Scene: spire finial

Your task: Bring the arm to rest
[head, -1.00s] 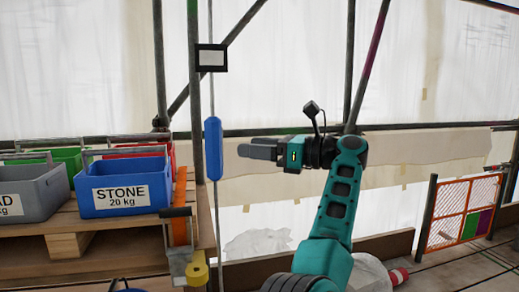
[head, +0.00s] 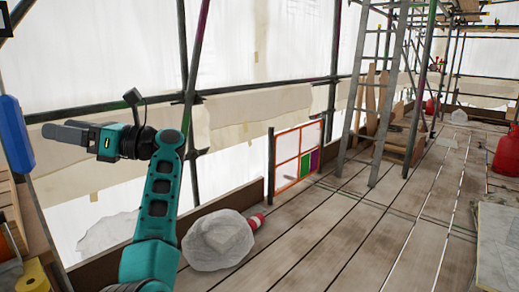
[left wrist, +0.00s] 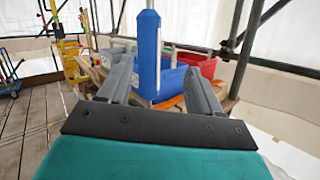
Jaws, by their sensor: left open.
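My left gripper (head: 48,132) has grey fingers and a teal arm, raised at the left of the head view and pointing left. In the left wrist view the two fingers (left wrist: 158,68) stand apart, with nothing gripped between them. My right gripper is in neither view.
Scaffold poles (head: 190,60) run behind the arm. A plastic-wrapped bundle (head: 217,238) lies on the planks right of it. An orange mesh gate (head: 298,152), ladder (head: 358,95) and red gas bottle (head: 508,150) stand farther right. A blue crate (left wrist: 178,80) stands beyond the cylinder.

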